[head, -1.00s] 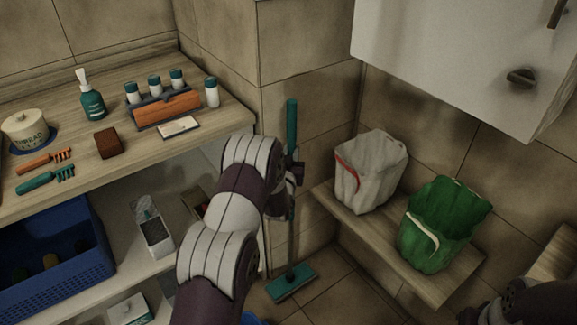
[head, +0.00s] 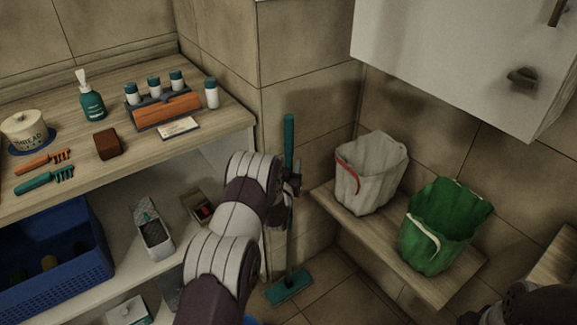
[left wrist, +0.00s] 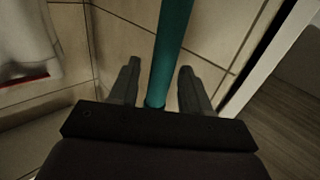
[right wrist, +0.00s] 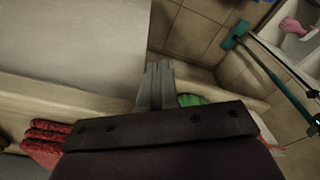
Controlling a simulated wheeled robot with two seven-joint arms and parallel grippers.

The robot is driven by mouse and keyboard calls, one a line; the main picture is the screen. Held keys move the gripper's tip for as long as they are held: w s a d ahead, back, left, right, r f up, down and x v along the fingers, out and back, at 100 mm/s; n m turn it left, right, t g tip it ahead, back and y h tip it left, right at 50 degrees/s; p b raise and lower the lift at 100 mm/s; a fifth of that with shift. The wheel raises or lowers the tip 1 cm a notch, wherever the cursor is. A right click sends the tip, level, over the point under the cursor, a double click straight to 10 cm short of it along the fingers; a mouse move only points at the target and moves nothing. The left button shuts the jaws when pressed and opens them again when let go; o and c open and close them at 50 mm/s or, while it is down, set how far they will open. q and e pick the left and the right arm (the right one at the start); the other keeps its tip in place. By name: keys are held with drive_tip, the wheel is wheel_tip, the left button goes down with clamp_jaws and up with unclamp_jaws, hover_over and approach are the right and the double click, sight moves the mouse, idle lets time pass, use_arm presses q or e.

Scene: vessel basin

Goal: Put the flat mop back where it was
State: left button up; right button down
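The flat mop has a teal handle (head: 289,135) and a flat teal head (head: 289,287). It stands nearly upright in the floor area between the shelf unit and the wall ledge. Its head appears to rest on the floor tiles. My left gripper (head: 288,188) is at the upper handle. In the left wrist view the gripper (left wrist: 160,85) is open, its fingers either side of the handle (left wrist: 171,45) with gaps visible. My right gripper (right wrist: 158,75) is shut and empty, away from the mop. The mop head also shows in the right wrist view (right wrist: 236,35).
The shelf unit (head: 225,115) on the left carries bottles, brushes and a jar, with a blue basket (head: 60,285) below. A wooden ledge (head: 440,285) at right holds a white bin (head: 370,170) and a green bin (head: 440,225). A white cabinet (head: 450,50) hangs above.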

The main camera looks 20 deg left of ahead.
use_arm(q)
drive_tip(key=shift+s+r, duration=0.1)
drive_tip(key=shift+s, duration=0.1)
drive_tip(key=s+d+r+m+g+h, duration=0.1)
drive_tip(key=s+d+g, duration=0.3)
drive_tip(key=s, duration=0.8)
drive_tip(key=s+d+r+m+g+h, duration=0.1)
drive_tip(key=s+d+g, duration=0.4)
drive_tip(key=s, duration=0.8)
drive_tip(key=s+d+r+m+g+h+p, duration=0.1)
drive_tip(key=s+d+r+g, duration=0.4)
drive_tip(key=s, duration=0.7)
drive_tip(key=shift+s+d+g+h, duration=0.15)
drive_tip(key=shift+s+g+h, duration=0.15)
drive_tip(key=shift+g+h, duration=0.5)
